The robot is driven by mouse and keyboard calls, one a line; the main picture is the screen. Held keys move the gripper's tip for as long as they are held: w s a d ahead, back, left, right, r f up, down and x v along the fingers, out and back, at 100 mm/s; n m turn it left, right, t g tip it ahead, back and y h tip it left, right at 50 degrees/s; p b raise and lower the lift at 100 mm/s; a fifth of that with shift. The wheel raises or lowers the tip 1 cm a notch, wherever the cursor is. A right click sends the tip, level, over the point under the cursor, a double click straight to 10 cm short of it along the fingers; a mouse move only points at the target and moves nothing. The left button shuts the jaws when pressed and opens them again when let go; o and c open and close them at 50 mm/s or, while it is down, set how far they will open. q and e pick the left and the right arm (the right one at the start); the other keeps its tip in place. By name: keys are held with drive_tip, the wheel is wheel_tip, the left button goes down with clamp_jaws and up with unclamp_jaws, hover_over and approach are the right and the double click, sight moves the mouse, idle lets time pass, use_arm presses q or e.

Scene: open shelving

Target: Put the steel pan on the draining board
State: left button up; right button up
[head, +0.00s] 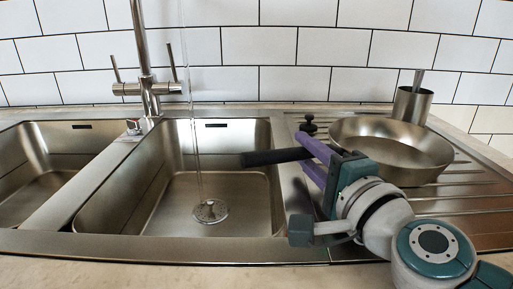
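The steel pan (428,159) is upright over the draining board (466,203), right of the sink bowl. I cannot tell whether its base touches the board. Its dark handle (264,158) points left, over the right part of the sink bowl. My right gripper (306,153) reaches in from the lower right, its purple fingers at the handle near the pan. The fingers stand a little apart, with the handle appearing to pass between them. I cannot tell whether they press on it. The gripper hides the handle's joint with the pan. My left gripper is out of view.
A steel cup (411,106) with a utensil in it stands behind the pan. A small dark object (308,125) sits at the board's back left. Water runs from the tap (148,60) into the empty-looking middle bowl (165,205). The board's front right is clear.

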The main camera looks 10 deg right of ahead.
drive_tip(key=o, duration=0.4)
drive_tip(key=shift+c, duration=0.2)
drive_tip(key=shift+r, duration=0.25)
drive_tip(key=s, duration=0.7)
drive_tip(key=s+d, duration=0.1)
drive_tip(key=s, duration=0.3)
drive_tip(key=shift+f, duration=0.15)
drive_tip(key=shift+s, duration=0.5)
